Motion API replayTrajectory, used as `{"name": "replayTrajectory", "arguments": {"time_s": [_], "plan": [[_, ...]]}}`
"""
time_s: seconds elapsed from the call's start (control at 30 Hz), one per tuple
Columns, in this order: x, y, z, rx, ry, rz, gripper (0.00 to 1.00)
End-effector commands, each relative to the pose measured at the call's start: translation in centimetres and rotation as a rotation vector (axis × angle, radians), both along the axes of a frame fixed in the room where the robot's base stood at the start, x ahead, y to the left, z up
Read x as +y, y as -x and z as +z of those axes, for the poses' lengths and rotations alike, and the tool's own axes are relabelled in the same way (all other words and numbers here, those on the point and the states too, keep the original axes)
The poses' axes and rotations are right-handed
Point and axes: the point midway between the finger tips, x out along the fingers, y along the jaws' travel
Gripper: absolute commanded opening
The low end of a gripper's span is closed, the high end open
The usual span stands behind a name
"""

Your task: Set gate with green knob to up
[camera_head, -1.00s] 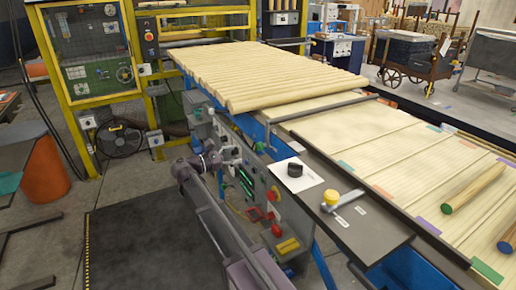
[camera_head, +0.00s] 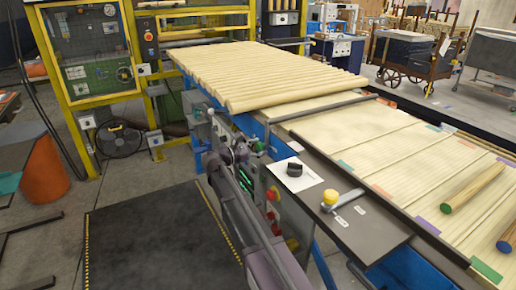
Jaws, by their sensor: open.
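My arm reaches up from the bottom along the near side of the conveyor. My gripper (camera_head: 246,150), small and dark at the arm's end, is open beside the control panel (camera_head: 270,190) under the conveyor edge. A small green spot (camera_head: 259,146) shows right by the gripper. I cannot tell for sure whether it is the gate's green knob, nor whether the gripper touches it. The gate's lever and its position cannot be made out. My arm hides much of the panel.
Red buttons (camera_head: 272,193) sit on the panel. Wooden rods (camera_head: 270,75) lie on the conveyor. The dark floor mat (camera_head: 150,240) is clear.

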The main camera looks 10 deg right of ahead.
Motion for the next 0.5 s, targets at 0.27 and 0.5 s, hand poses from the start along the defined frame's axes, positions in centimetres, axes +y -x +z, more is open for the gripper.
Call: {"name": "replayTrajectory", "arguments": {"time_s": [0.27,0.5], "plan": [[0.04,0.0,0.0,0.0,0.0,0.0,0.57],[0.05,0.04,-0.01,0.0,0.0,-0.001,0.0]]}}
